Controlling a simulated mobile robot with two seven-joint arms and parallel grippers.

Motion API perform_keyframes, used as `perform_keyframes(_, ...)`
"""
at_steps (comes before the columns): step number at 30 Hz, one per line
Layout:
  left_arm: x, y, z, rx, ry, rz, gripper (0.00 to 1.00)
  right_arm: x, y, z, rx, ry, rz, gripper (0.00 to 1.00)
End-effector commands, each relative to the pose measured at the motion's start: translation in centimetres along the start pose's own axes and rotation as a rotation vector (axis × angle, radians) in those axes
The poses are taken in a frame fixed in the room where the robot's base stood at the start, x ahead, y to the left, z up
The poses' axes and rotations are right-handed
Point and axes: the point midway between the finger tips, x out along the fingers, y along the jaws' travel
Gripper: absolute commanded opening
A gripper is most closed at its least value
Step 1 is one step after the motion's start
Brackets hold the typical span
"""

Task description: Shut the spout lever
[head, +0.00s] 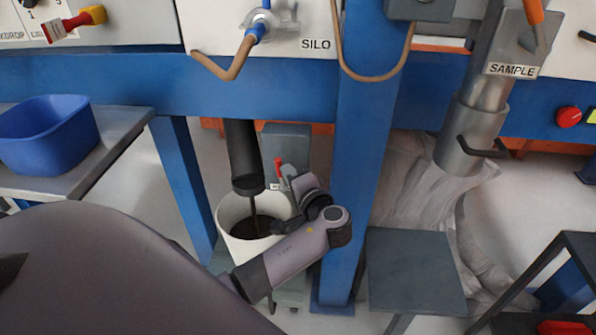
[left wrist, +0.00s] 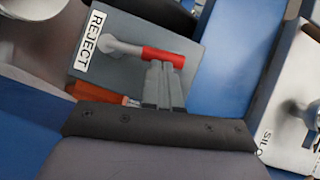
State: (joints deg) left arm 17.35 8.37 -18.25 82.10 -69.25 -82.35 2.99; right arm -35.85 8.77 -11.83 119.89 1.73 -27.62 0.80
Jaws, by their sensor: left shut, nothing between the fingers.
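The spout lever (head: 279,165) has a red grip and stands beside the black spout (head: 243,158) in the head view. In the left wrist view the lever (left wrist: 163,56) is a grey arm with a red grip, on a grey panel (left wrist: 97,68) marked REJECT. A thin dark stream runs from the spout into the white bucket (head: 226,207). My left gripper (head: 285,172) is right by the lever; its shut, empty fingers (left wrist: 163,70) appear at the red grip. I cannot tell whether they touch it. My right gripper is not in view.
A blue frame post (head: 361,150) rises just right of my left gripper. A blue tub (head: 46,137) sits on the left table. The SILO panel (head: 290,38) and the SAMPLE tube (head: 472,130) are above and to the right. A grey stool (head: 413,272) stands at right.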

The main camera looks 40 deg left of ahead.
Motion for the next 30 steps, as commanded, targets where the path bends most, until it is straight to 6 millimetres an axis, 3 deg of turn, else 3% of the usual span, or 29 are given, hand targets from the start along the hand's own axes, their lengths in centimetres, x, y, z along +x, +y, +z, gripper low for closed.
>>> perform_keyframes(9, 1.0, -1.0, 1.4, -0.217, 0.0, 0.145, 0.0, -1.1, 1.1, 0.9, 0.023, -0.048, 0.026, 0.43)
perform_keyframes(15, 1.4, -1.1, 2.0, -0.306, 0.002, 0.204, 0.0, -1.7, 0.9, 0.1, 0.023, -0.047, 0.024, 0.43)
perform_keyframes(30, 1.8, -0.9, 2.5, -0.375, 0.003, 0.25, 0.0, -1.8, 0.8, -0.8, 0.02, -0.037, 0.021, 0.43)
